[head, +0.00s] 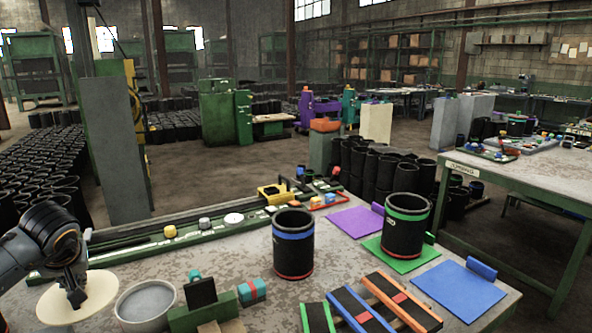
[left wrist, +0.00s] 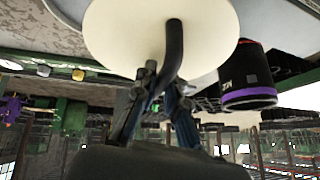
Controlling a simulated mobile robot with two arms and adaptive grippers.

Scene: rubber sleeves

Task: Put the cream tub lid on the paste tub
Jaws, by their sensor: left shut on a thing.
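The cream tub lid (head: 62,302) is a flat pale disc at the lower left of the head view. My left gripper (head: 76,294) is shut on it from above and holds it beside the paste tub. In the left wrist view, the fingers (left wrist: 163,92) close on the lid's dark, bent handle, and the lid (left wrist: 130,35) fills the upper middle. The paste tub (head: 146,304) is a round grey tub, uncovered, standing on the table just right of the lid. The gap between lid and tub is small; I cannot tell the lid's exact height. My right gripper is not in view.
A black sleeve with a blue band (head: 293,245) stands mid-table. Another, with a green band (head: 405,225), stands on a green mat. A green block fixture (head: 205,308) sits close right of the tub. A long green rail (head: 130,250) runs behind the tub.

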